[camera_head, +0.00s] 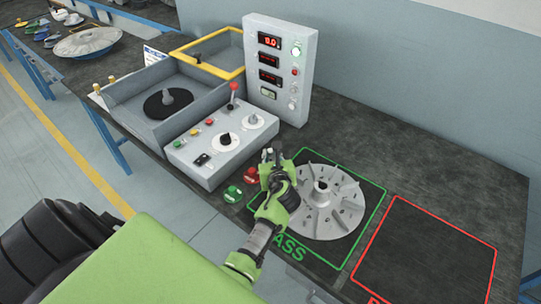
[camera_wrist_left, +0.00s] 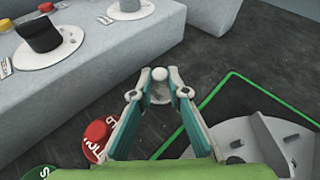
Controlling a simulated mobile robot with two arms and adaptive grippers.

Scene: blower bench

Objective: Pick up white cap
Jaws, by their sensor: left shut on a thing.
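My left gripper (camera_head: 270,157) is shut on a small white rounded piece, which I take to be the white cap. In the left wrist view the white cap (camera_wrist_left: 159,74) shows between the fingertips of my left gripper (camera_wrist_left: 160,82), and the fingers hide part of it. The gripper is above the bench, in front of the control box and left of the impeller. I cannot tell its exact height. The cap is too small to make out in the head view. My right gripper is not in view.
A grey finned impeller (camera_head: 324,190) lies in the green PASS outline. A red-outlined area (camera_head: 425,255) to its right is empty. A red button (camera_head: 251,175) and a green button (camera_head: 233,194) are left of the gripper. The control box (camera_head: 205,172) and display panel (camera_head: 283,62) stand behind.

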